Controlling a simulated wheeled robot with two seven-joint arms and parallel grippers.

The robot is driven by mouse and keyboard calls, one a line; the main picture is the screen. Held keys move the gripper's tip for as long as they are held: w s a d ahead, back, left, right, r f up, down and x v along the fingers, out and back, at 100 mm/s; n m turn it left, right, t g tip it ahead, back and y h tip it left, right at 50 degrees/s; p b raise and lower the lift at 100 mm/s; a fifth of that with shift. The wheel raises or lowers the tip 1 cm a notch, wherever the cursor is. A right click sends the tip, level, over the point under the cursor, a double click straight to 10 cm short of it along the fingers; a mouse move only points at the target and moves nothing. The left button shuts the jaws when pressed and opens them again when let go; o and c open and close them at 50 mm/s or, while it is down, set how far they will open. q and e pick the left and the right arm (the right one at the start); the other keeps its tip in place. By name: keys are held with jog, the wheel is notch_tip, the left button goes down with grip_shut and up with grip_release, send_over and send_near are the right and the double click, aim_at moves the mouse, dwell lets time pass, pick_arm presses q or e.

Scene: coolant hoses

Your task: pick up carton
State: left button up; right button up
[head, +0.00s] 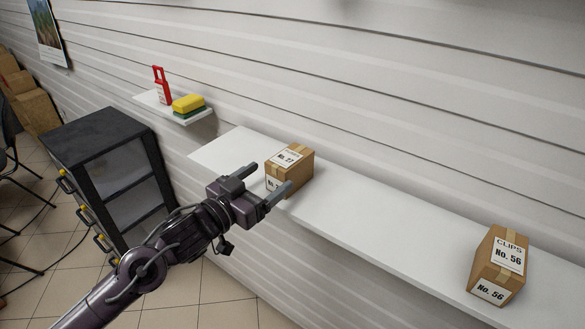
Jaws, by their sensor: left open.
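A brown carton (296,167) with white labels, one reading No. 27, stands on the white wall shelf (370,222). My left gripper (269,180) is open at its near side, with the carton beyond and partly between the fingers in the picture. Whether a finger touches it I cannot tell. The lower front of this carton is partly hidden by a finger. A second carton (494,262), labelled CLIPS No. 56, stands farther right on the same shelf. My right gripper is not in view.
A small shelf (150,98) at the upper left holds a red tool (163,88) and a yellow and green sponge (188,104). A black drawer cabinet (85,137) stands on the tiled floor. The long shelf is bare between the two cartons.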

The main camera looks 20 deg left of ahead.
aim_at(287, 164)
pick_arm(q)
jog(key=shift+p+x, duration=0.3)
jog(key=shift+x, duration=0.85)
jog(key=w+d+p, duration=0.1)
jog(key=w+d+r+p, duration=0.1)
jog(key=w, duration=0.1)
jog(key=shift+w+d, duration=0.2)
jog(key=shift+w+d+f, duration=0.2)
jog(key=shift+w+d, duration=0.05)
jog(key=shift+w, duration=0.25)
jog(key=shift+s, duration=0.15)
jog(key=c, duration=0.4)
jog(key=shift+r, duration=0.1)
jog(key=c, duration=0.8)
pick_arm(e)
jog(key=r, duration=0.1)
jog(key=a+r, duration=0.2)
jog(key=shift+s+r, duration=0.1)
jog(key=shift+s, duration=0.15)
